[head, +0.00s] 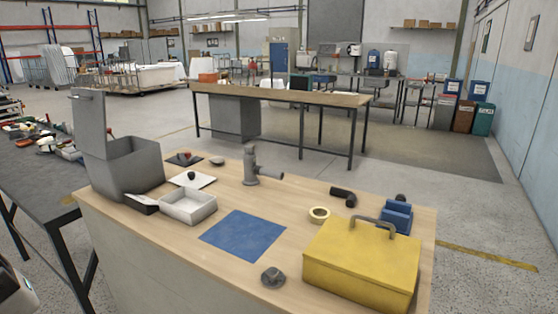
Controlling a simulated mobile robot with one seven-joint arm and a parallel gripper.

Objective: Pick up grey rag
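I cannot make out a grey rag for certain. A small dark grey lump (273,277) lies at the front edge of the wooden bench (150,240), left of the yellow toolbox; it is too small to tell whether it is cloth or a hard part. Another small grey piece (217,161) lies farther back, behind the white board. A white and dark shape at the lower left corner is cut off by the frame. My gripper is not seen in the head view.
A blue mat (243,235) lies mid-bench. Around it are a yellow toolbox (360,265), tape roll (319,214), grey pipe fitting (250,165), light tray (188,205) and open grey bin (127,165). A dark table (40,190) stands left; another bench (280,95) stands behind.

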